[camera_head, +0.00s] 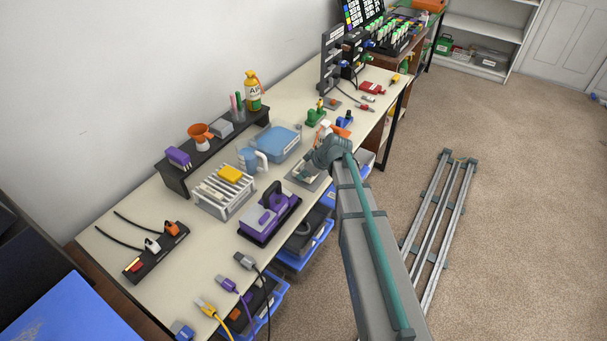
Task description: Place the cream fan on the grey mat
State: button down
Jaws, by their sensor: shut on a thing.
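My gripper (307,167) is over the table's front edge, left of the wrist, and is small and partly hidden by my arm. It is shut on the cream fan (303,173), of which only a small pale part shows. The grey mat (312,185) lies on the table directly under the gripper. The fan is over the mat in this view; I cannot tell whether it touches it.
A purple device (268,214) stands to the left, near a white rack (222,192) with a yellow block. A blue container (278,143) and a blue jug (249,158) are behind. Green (315,117) and blue pieces stand beyond my wrist. Cables hang over the front edge.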

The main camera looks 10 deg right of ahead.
jog(key=shift+f+b, duration=0.35)
jog(key=shift+f, duration=0.05)
dwell(0.4)
jog(key=c, duration=1.2)
grip_release()
jog(key=shift+r, duration=0.1)
jog(key=v, duration=1.2)
